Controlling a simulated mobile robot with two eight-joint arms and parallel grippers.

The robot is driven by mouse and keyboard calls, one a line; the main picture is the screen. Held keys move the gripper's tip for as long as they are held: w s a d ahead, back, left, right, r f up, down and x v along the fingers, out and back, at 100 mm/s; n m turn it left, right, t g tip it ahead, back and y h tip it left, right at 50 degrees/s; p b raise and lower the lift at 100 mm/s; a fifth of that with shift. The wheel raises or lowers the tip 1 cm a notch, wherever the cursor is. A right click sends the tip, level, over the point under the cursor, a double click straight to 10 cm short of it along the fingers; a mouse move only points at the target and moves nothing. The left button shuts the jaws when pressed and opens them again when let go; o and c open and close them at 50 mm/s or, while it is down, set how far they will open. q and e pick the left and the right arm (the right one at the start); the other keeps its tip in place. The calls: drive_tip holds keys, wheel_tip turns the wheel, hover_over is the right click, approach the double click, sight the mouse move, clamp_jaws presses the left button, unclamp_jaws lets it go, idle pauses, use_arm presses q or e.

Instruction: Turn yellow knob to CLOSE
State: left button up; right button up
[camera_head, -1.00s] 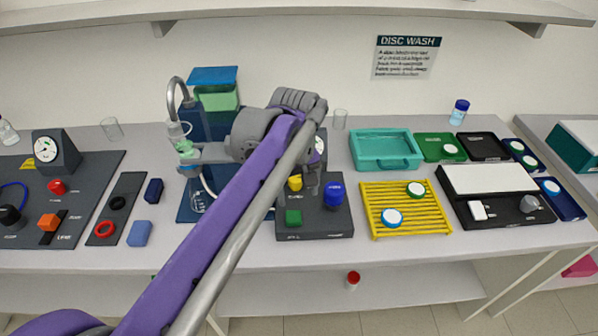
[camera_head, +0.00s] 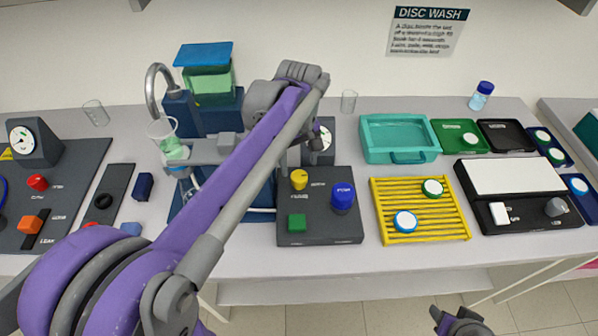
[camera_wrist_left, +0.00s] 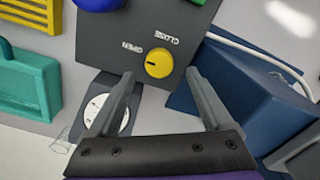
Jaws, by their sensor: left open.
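The yellow knob (camera_head: 299,179) stands on a dark grey control panel (camera_head: 320,233). In the left wrist view the knob (camera_wrist_left: 159,62) has a dark mark on its left side, toward the printed OPEN; CLOSE is printed above it. My left gripper (camera_head: 297,158) is just behind the knob in the head view. In the wrist view its fingers (camera_wrist_left: 160,75) are spread, with the knob between and slightly beyond the tips, apparently untouched. A dark gripper, my right one (camera_head: 459,322), shows at the bottom edge, low in front of the bench; its jaws are unclear.
A blue knob (camera_head: 342,197) and a green button (camera_head: 297,222) share the panel. A yellow rack (camera_head: 433,236) with discs is to the right. A blue apparatus with a curved pipe (camera_head: 158,85) stands left, and a gauge (camera_wrist_left: 103,112) sits behind the panel.

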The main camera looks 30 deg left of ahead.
sight(299, 175)
use_arm(q)
drive_tip(key=shift+w+f, duration=0.15)
drive_tip(key=shift+f, duration=2.35)
clamp_jaws()
